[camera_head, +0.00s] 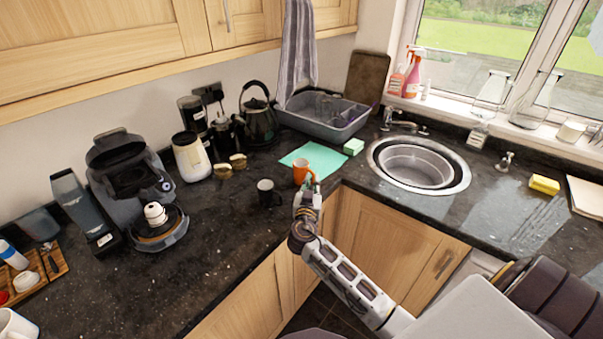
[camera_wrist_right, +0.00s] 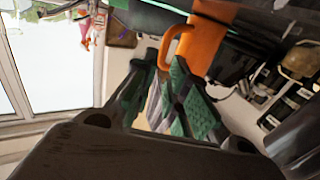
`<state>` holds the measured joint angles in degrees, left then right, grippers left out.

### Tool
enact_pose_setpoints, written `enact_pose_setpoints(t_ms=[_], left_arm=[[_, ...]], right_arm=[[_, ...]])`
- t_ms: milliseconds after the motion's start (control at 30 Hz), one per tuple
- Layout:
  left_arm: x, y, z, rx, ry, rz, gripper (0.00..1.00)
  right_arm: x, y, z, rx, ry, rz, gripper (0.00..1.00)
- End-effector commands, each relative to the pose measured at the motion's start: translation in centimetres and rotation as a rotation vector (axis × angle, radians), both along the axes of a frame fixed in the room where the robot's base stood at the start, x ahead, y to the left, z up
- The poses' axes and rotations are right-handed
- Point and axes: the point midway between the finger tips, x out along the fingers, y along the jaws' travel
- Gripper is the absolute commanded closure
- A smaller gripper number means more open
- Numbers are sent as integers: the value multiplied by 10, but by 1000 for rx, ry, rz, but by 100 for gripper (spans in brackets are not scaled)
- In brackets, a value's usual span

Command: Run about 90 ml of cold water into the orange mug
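The orange mug (camera_head: 300,171) stands upright on the counter, at the front edge of a green mat (camera_head: 322,157). My right gripper (camera_head: 308,188) is right at the mug, on the side nearest me. In the right wrist view the mug (camera_wrist_right: 207,40) shows close up, with its handle at the fingertips of my right gripper (camera_wrist_right: 165,68). The green-padded fingers stand apart, with the handle's edge between their tips. I cannot tell whether they touch it. The sink (camera_head: 418,165) with a basin in it is to the right, with the tap (camera_head: 400,124) behind it. My left gripper is out of view.
A black mug (camera_head: 267,193) stands just left of the orange mug. A green sponge (camera_head: 353,146) and a grey dish rack (camera_head: 322,115) are behind. A coffee machine (camera_head: 135,185) and a white jug (camera_head: 191,157) stand left. The counter front between them is clear.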

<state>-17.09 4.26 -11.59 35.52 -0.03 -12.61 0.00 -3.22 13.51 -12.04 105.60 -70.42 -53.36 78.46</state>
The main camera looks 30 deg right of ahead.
Motion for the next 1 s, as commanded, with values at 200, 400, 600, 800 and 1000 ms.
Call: enact_pose_setpoints(t_ms=[200,400,600,800,1000], left_arm=[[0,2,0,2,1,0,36],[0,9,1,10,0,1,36],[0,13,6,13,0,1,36],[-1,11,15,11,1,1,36],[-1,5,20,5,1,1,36]], right_arm=[[1,-1,-1,1,1,0,85],[1,-2,-1,1,1,-1,85],[9,-8,1,-1,1,-1,85],[23,-19,2,-1,1,-1,85],[37,-29,1,0,0,0,85]])
